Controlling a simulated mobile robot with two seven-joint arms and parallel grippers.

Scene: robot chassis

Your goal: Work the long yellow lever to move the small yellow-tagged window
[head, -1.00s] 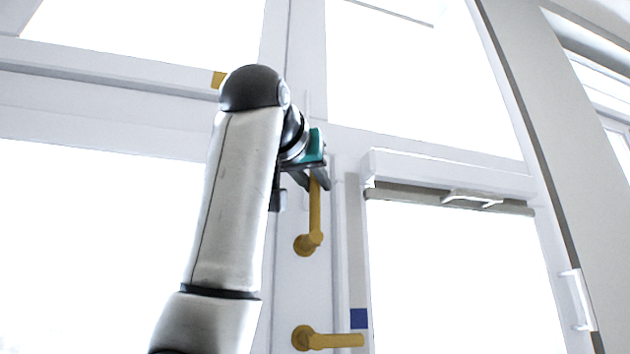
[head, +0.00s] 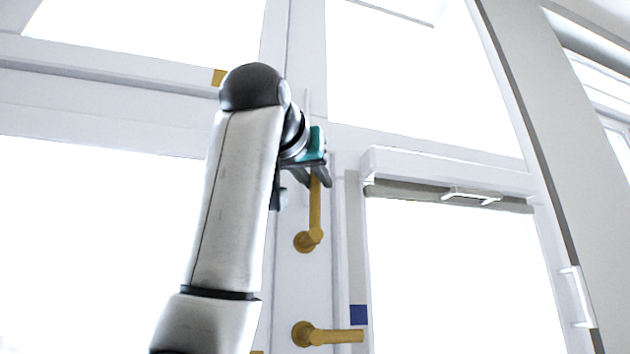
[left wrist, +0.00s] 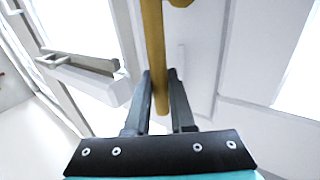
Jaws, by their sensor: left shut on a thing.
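The long yellow lever (head: 315,208) stands upright on the white post, its pivot at the lower end. My left gripper (head: 317,180) is at the lever's upper end, its fingers shut around it. In the left wrist view the lever (left wrist: 154,45) runs down between the two fingers (left wrist: 160,78). A yellow tag (head: 218,77) sits on the frame below the upper left window (head: 140,30), partly beside my left arm's dark joint. Whether that window is ajar I cannot tell. My right gripper is not in view.
A second yellow lever (head: 335,336) lies horizontal lower on the post, beside a blue tag (head: 358,315). To the right is a window with a rolled shade (head: 450,190) and a white handle (head: 580,297) on its frame.

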